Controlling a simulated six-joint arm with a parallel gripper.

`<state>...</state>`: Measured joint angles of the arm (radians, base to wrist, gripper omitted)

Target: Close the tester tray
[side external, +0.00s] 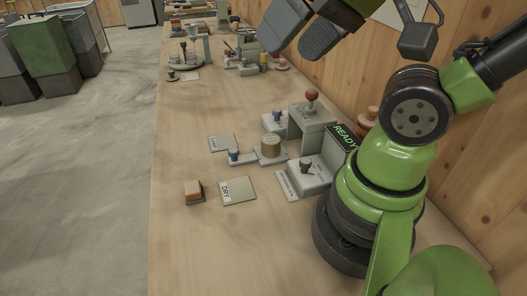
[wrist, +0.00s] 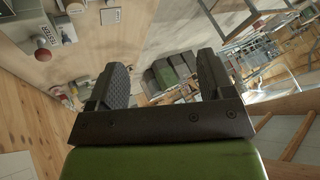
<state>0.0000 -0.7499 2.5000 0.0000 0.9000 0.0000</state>
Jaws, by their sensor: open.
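The tester (side external: 312,118) is a pale grey housing with a red ball knob on top and a dark screen reading READY. Its tray (side external: 243,159) sticks out to the left of the housing, with a blue knob at its outer end. A round tan piece (side external: 270,147) stands on the tray near the housing opening. My gripper (side external: 303,29) is high above and beyond the tester, apart from it, with its two dark pads spread. In the wrist view my gripper (wrist: 163,66) is open and empty; the tester's red knob (wrist: 43,54) shows at upper left.
A DAMP card (side external: 222,143) and a DRY card (side external: 238,190) lie left of the tester, with an orange-topped block (side external: 194,192) beside DRY. A small unit with a dark knob (side external: 307,168) stands in front. Other apparatus (side external: 188,60) fills the far bench. The near bench is clear.

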